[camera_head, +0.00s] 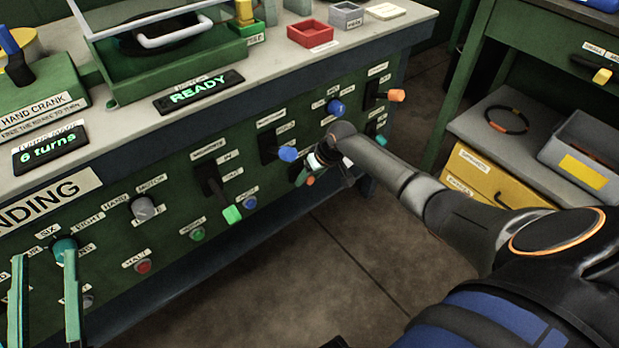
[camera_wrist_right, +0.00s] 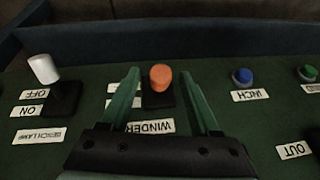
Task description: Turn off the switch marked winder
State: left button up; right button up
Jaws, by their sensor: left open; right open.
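The winder switch shows in the right wrist view as an orange-tipped lever (camera_wrist_right: 160,78) on a black base, above an upside-down WINDER label (camera_wrist_right: 150,127). Its orange tip (camera_head: 309,181) also shows in the head view. The lever tip is at the picture's upper end of its base; its position labels are partly hidden by a finger. My right gripper (camera_wrist_right: 161,85) is open, with one green finger on each side of the lever; contact is not visible. In the head view, my right gripper (camera_head: 318,172) is at the panel. My left gripper (camera_head: 45,280) is open and empty at the lower left.
A white-tipped lever (camera_wrist_right: 42,68) with OFF and ON labels stands left of the winder lever in the wrist view. A blue INCH button (camera_wrist_right: 242,76) is to its right. In the head view, a blue-tipped lever (camera_head: 288,154) and green-tipped lever (camera_head: 232,214) are close by.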

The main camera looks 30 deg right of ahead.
dwell(0.3)
grip_shut()
dwell(0.4)
